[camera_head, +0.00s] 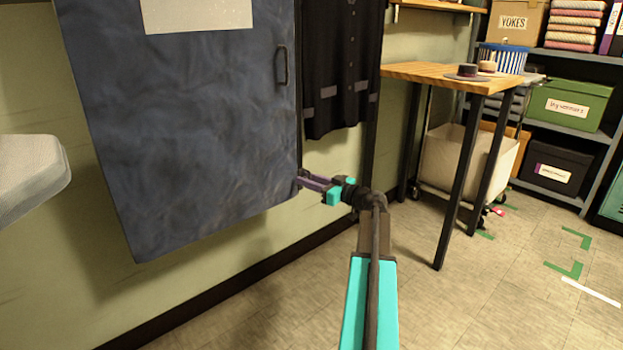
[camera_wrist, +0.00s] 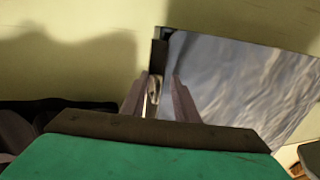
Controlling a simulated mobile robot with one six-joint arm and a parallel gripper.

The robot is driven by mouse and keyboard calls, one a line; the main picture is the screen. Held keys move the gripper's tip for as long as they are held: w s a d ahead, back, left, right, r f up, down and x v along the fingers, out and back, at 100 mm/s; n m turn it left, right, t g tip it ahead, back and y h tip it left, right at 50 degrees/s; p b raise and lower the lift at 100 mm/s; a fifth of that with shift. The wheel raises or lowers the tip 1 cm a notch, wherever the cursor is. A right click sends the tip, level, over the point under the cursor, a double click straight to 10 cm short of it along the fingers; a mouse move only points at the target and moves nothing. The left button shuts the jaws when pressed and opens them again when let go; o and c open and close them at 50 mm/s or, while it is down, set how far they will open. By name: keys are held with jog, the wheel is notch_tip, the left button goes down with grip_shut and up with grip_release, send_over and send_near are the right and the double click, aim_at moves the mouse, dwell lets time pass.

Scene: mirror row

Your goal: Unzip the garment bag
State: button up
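The garment bag (camera_head: 190,120) is a large dark blue mottled panel hanging against the wall in the head view. A handle-like loop (camera_head: 281,65) sits near its upper right edge. My gripper (camera_head: 304,181) is at the bag's lower right corner. In the wrist view the bag (camera_wrist: 235,85) is at the right, with a dark strip along its left edge. A small pale metal zip pull (camera_wrist: 154,90) hangs below that strip. It lies between the fingers of my gripper (camera_wrist: 159,88), nearer the left one. The fingers are apart, with a visible gap to the right of the pull.
A dark buttoned garment (camera_head: 341,65) hangs right of the bag. A wooden-topped table (camera_head: 425,73) with hats stands further right, with a white cart (camera_head: 450,160) behind its legs. Shelves with boxes (camera_head: 571,106) are at the back right. The floor at lower right is mostly clear.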

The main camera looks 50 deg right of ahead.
jog(key=shift+d+r, duration=0.15)
jog(key=shift+s, duration=0.2)
jog(key=s+d+p, duration=0.1)
jog(key=s+p, duration=0.3)
jog(key=s, duration=0.9)
jog(key=shift+s+d+p, duration=0.2)
jog(key=shift+d+p, duration=0.15)
jog(key=shift+p, duration=0.05)
